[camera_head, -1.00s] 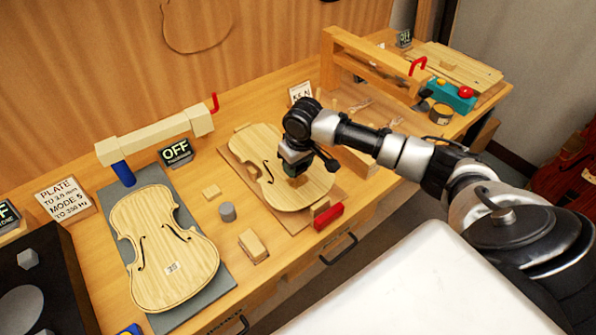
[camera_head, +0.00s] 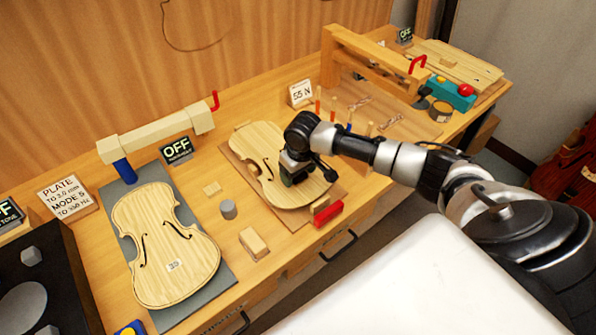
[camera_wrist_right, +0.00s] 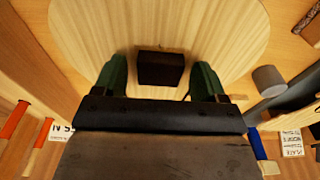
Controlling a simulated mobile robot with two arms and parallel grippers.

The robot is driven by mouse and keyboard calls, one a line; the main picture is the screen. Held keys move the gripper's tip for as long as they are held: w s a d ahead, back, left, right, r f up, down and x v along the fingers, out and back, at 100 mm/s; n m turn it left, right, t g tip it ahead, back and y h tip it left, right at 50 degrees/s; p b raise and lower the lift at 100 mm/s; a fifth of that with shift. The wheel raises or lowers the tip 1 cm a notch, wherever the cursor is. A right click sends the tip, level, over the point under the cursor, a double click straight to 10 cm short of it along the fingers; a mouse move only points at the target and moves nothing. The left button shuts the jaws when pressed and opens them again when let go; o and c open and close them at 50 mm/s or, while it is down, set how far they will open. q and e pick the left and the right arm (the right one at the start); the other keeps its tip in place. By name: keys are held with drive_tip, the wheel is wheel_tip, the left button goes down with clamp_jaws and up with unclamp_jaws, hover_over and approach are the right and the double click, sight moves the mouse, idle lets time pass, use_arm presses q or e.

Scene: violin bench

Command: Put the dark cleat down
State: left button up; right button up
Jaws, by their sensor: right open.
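The dark cleat (camera_wrist_right: 160,68) is a small dark brown block. In the right wrist view it sits on the pale violin plate (camera_wrist_right: 220,25) between the two green fingers of my right gripper (camera_wrist_right: 160,82). Bare wood shows between the block and each finger, so the gripper is open around it and not clamping it. In the head view my right gripper (camera_head: 295,177) is low over the middle of the right-hand violin plate (camera_head: 262,163) and hides the cleat. My left gripper is not in view.
A grey cylinder (camera_head: 228,209) and a wooden block (camera_head: 253,243) stand between the plates. A red clamp block (camera_head: 328,213) is at the front edge.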

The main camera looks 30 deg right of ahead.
sight(301, 178)
wheel_tip(301, 178, up, 12)
drive_tip(key=s+b, duration=0.1)
drive_tip(key=shift+s+r, duration=0.15)
drive_tip(key=shift+s, duration=0.05)
idle(0.4)
